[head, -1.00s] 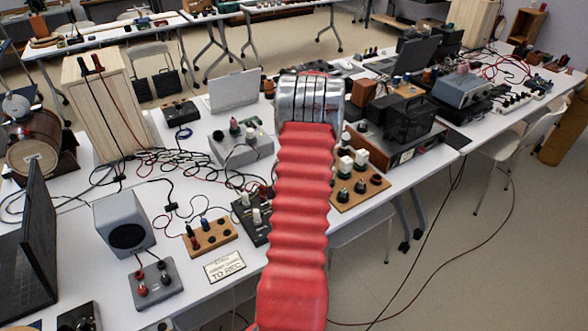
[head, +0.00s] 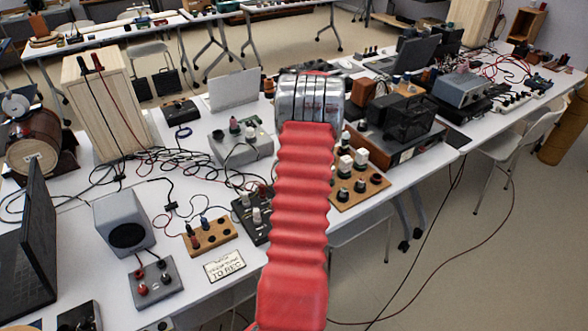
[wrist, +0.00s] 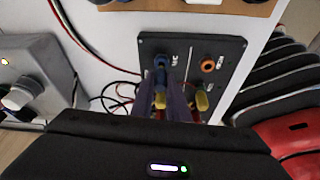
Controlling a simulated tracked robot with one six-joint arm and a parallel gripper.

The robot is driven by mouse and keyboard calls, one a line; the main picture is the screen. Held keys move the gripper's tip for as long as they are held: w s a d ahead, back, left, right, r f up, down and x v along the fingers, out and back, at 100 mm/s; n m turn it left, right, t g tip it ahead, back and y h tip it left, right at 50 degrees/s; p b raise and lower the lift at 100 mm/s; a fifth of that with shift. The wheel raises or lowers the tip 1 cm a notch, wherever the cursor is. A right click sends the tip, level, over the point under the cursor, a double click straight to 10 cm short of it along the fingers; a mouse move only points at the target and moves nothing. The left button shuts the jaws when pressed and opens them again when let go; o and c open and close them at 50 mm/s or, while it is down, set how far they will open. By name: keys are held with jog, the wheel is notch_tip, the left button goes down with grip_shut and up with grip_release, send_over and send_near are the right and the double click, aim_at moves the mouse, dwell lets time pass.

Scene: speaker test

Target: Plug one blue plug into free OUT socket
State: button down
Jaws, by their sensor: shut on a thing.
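In the wrist view a dark socket panel (wrist: 223,50) stands ahead of my gripper (wrist: 181,101). A blue plug (wrist: 161,64) is at the panel's left socket, in line with the left finger. I cannot tell how far it sits in. An orange-ringed socket (wrist: 208,65) at the panel's right looks empty. The labels are too small to read surely. My yellow-tipped jaws are close to the panel and shut, apparently on the blue plug; the grip itself is partly hidden. In the head view my red arm covers the gripper and its surroundings.
In the head view a wooden socket board (head: 222,243) and a card reading "TO REC" (head: 225,266) lie left of my arm. A grey speaker box (head: 119,213) stands further left. Loose dark cables (head: 170,158) run across the white table. A grey box (wrist: 32,58) is left in the wrist view.

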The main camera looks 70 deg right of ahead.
jog(key=shift+f, duration=0.9)
dwell(0.6)
jog(key=c, duration=1.6)
grip_release()
jog(key=shift+c, duration=0.2)
jog(key=shift+r, duration=0.15)
jog(key=shift+r, duration=3.65)
